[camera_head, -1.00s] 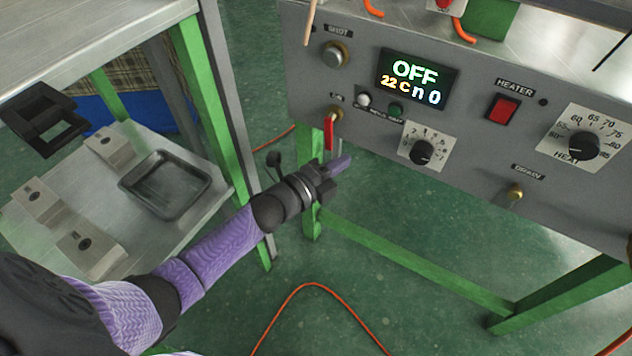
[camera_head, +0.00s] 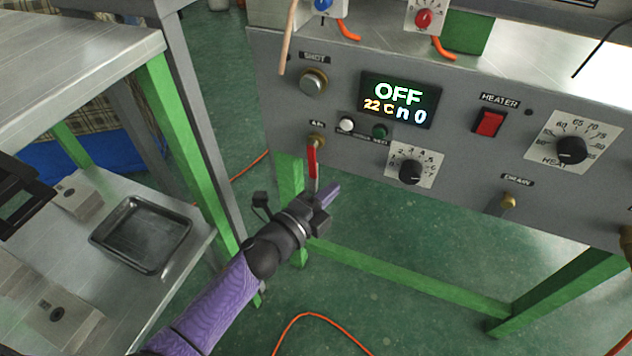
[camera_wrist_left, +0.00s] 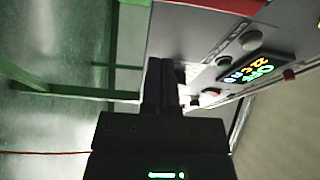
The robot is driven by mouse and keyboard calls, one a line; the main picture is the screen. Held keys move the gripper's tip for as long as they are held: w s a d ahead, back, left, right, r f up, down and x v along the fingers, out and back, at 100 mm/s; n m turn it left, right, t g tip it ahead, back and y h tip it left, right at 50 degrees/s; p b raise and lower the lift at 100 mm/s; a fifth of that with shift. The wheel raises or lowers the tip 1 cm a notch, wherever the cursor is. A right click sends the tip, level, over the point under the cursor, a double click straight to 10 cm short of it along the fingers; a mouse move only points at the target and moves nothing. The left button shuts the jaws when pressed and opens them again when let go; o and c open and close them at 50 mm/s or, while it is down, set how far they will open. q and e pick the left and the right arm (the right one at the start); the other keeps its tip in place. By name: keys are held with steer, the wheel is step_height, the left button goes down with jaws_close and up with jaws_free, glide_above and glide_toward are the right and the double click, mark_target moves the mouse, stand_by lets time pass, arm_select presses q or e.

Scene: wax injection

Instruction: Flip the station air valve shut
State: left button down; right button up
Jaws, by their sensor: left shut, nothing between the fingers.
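The air valve, under the AIR label at the lower left of the grey panel, has a brass body and a red lever (camera_head: 312,160) hanging down. My left gripper (camera_head: 332,191) is just below and slightly right of the lever's lower end in the head view. Its fingers are shut and empty. Whether they touch the lever cannot be told. In the left wrist view, the shut fingers (camera_wrist_left: 162,85) point toward the panel, and a red bar crosses the top edge; I cannot tell if it is the lever. My right gripper is not in view.
The station panel (camera_head: 270,105) carries a display reading OFF, a red heater switch (camera_head: 489,123), dials and a drain valve (camera_head: 508,201). A green table leg (camera_head: 190,150) and a shelf with a metal tray (camera_head: 143,268) stand left. Green frame bars lie below the panel.

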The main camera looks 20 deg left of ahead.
mark_target(313, 160)
arm_select(q)
steer(key=shift+f+b+x, duration=0.25)
steer(key=shift+b+x, duration=0.1)
steer(key=shift+x, duration=0.7)
steer(key=a, duration=0.1)
steer(key=a+b, duration=0.1)
steer(key=a, duration=0.1)
steer(key=shift+w, duration=0.2)
steer(key=shift+a+r, duration=0.1)
steer(key=shift+a, duration=0.3)
steer(key=shift+a+r+m+p, duration=0.1)
steer(key=shift+a+m+p, duration=0.3)
steer(key=shift+a, duration=0.2)
